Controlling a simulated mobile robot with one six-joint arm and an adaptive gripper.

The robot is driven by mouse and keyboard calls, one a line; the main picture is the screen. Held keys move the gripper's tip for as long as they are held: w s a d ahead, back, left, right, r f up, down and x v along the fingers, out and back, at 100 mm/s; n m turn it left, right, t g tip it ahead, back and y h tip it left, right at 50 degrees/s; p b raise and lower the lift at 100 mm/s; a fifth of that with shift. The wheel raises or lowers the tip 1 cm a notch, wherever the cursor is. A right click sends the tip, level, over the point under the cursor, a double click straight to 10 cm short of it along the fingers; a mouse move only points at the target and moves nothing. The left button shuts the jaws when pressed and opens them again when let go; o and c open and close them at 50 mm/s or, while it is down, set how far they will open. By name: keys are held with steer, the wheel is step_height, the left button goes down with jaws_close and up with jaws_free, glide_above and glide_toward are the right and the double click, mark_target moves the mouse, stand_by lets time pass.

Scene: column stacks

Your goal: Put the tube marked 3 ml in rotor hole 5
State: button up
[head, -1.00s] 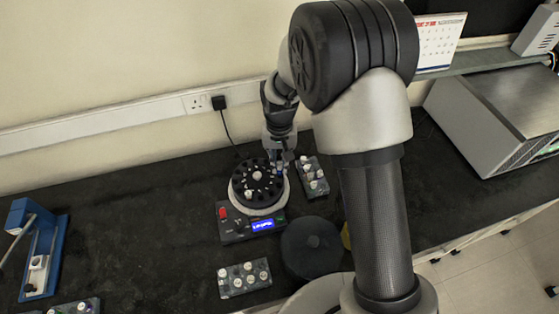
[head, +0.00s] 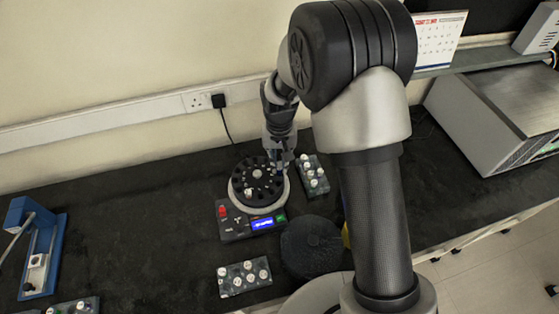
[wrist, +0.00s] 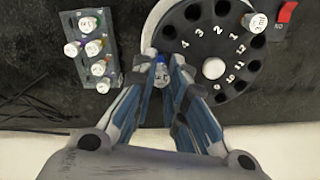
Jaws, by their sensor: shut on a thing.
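My gripper (wrist: 164,63) is shut on a tube (wrist: 162,77) with a pale marked cap and a blue band; its marking is too small to read. In the head view my gripper (head: 280,163) is at the back right rim of the rotor. The black rotor (wrist: 207,63) has numbered holes around a pale central knob; the number 4 shows near its upper left. The held tube is at the rotor's left edge in the wrist view; I cannot tell whether its lower end is inside a hole. Another white-capped tube (wrist: 256,23) stands in a rotor hole.
A rack (wrist: 102,44) with several capped tubes is left of the rotor in the wrist view. In the head view a second rack (head: 244,279), a round black lid (head: 312,247) and a blue stand (head: 38,250) are on the dark bench. The centrifuge has a lit display (head: 263,224).

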steer(key=shift+f, duration=0.2)
steer(key=shift+f+b, duration=0.9)
steer(key=shift+f, duration=0.25)
steer(key=o, duration=0.7)
steer(key=shift+o, duration=0.2)
steer(key=o, duration=0.3)
